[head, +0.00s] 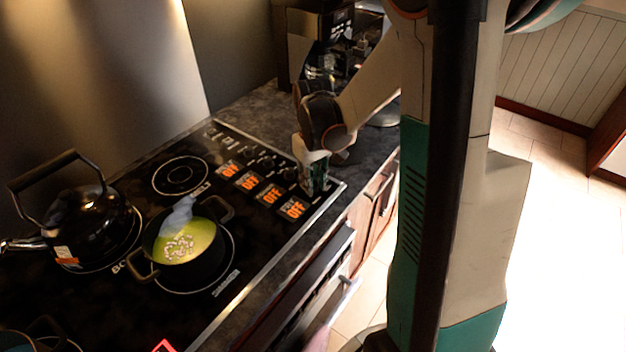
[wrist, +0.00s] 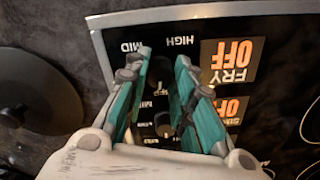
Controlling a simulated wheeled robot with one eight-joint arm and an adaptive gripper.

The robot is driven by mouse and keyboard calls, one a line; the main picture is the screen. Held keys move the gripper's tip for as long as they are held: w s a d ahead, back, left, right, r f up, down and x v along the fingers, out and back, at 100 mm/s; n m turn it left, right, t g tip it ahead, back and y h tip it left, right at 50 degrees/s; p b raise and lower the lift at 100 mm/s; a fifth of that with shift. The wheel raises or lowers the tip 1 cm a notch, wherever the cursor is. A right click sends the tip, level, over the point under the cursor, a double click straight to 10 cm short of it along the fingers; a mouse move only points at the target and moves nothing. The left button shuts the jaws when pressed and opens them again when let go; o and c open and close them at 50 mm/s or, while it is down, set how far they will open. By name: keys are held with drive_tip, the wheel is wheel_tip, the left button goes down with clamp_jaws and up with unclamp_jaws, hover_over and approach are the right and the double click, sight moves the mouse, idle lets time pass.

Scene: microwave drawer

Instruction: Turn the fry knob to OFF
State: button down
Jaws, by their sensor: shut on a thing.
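The fry knob (wrist: 160,73) is a dark, round knob on the black cooktop's control strip, with MID and HIGH printed beyond it in the wrist view. The orange FRY display (wrist: 231,65) beside it reads OFF; in the head view it is the display nearest the cooktop's front edge (head: 292,208). My gripper (wrist: 164,62) points down at the strip, its two green fingers on either side of the fry knob and shut on it. In the head view my gripper (head: 314,180) hides the knob.
A second knob (wrist: 162,122) lies close by between the fingers' lower parts. Several more orange displays read OFF. A pot (head: 188,250) with yellow-green contents and a black kettle (head: 88,225) stand on the cooktop. A coffee machine (head: 315,45) stands behind the arm.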

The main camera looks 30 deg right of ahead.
drive_tip(key=shift+w+n, duration=0.1)
drive_tip(key=shift+n, duration=0.4)
drive_tip(key=c, duration=1.3)
unclamp_jaws()
drive_tip(key=shift+c, duration=0.2)
wheel_tip(320, 180, up, 12)
drive_tip(key=shift+r, duration=0.1)
